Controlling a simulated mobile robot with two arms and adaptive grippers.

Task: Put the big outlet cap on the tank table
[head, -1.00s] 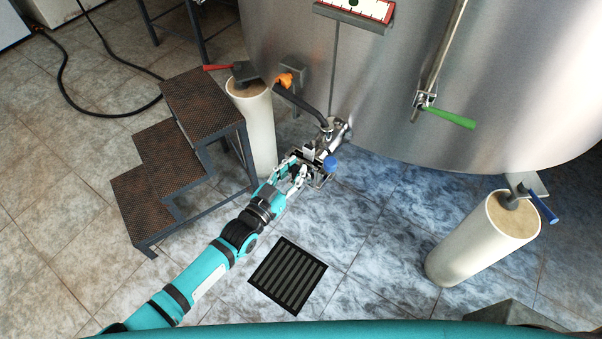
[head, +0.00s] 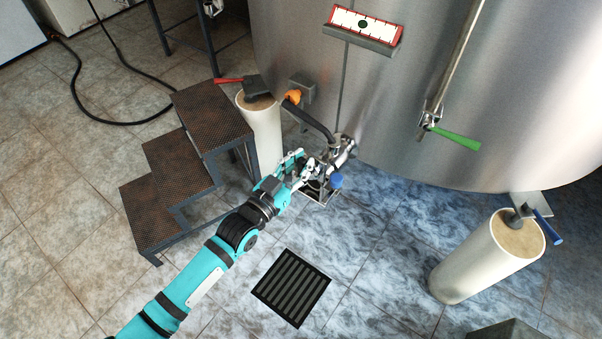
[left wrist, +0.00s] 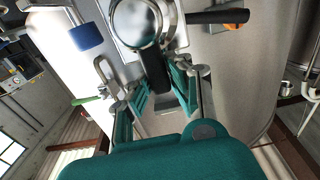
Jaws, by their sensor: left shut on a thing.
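The big outlet cap (left wrist: 136,22) appears to be the round, shiny metal piece at the top of the left wrist view, with a dark bar below it. My left gripper (head: 306,168) is at the tank outlet (head: 341,148) in the head view. In the left wrist view its green fingers (left wrist: 165,82) are closed around the dark bar below the round piece. Whether the cap still touches the outlet is hidden. A dark-legged table (head: 180,48), possibly the tank table, is cut off at the top left of the head view. My right gripper is out of view.
The steel tank (head: 420,90) fills the upper right. Rusty steps (head: 168,168) stand close left of my arm, beside a pale tank leg (head: 262,128). A black lever with an orange end (head: 292,97) and a blue knob (head: 337,181) are near the gripper. The floor around the drain (head: 291,287) is clear.

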